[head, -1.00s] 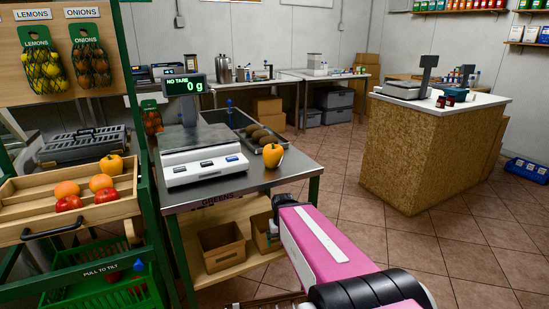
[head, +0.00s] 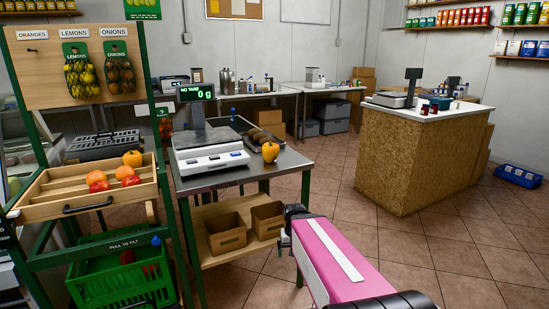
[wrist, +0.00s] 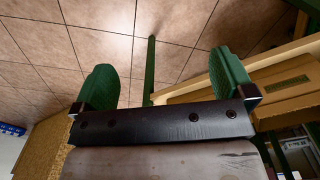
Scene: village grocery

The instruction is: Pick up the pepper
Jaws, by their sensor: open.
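No pepper shows in the wrist view.
The white scale (head: 209,153) with its raised display and a tray of brown produce (head: 258,137) share the table. Cardboard boxes (head: 226,234) sit on its lower shelf. The wooden tray (head: 85,191) and green crate (head: 125,272) stand left.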

